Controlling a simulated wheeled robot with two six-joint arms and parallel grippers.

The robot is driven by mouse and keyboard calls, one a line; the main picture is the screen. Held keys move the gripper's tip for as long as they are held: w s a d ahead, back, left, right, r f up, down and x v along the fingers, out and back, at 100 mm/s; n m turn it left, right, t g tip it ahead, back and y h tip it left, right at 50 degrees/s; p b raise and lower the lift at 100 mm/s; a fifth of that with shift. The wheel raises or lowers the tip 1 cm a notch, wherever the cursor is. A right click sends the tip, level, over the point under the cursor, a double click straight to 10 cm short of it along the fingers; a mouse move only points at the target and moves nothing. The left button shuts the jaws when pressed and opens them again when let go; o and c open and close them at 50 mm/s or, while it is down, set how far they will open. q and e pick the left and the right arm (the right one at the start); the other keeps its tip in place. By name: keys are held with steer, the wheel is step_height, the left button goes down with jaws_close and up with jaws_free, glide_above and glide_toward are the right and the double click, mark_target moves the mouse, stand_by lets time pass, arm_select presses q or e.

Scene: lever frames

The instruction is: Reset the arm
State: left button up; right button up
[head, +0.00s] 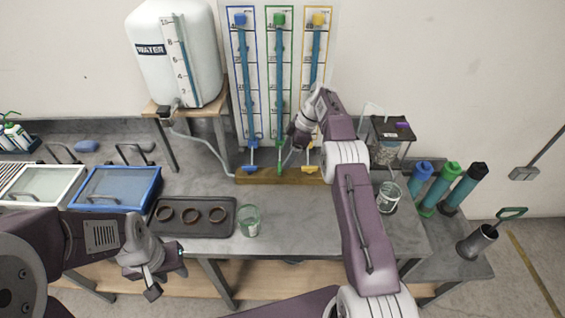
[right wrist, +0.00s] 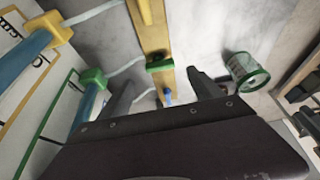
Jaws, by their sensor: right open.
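My right arm reaches up and away to the column stand, its gripper (head: 298,140) in front of the green-marked and yellow-marked columns. In the right wrist view its two dark fingers (right wrist: 163,95) are apart. The wooden base with a green piece (right wrist: 160,64) and a small blue piece (right wrist: 168,97) shows beyond the gap; I see nothing held. My left gripper (head: 160,277) hangs low at the left, in front of the bench edge; whether its jaws are apart is unclear. The columns have blue (head: 249,85), green (head: 279,85) and yellow (head: 316,70) caps.
A white water tank (head: 200,60) stands behind left. A dark tray with several brown rings (head: 190,230) and a green-rimmed cup (head: 249,221) sit on the bench. Another cup (head: 388,197) stands right of my right arm. Capped cylinders (head: 432,190) stand at the right.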

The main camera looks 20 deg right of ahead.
steer(key=v, duration=0.3)
steer(key=shift+p, duration=0.4)
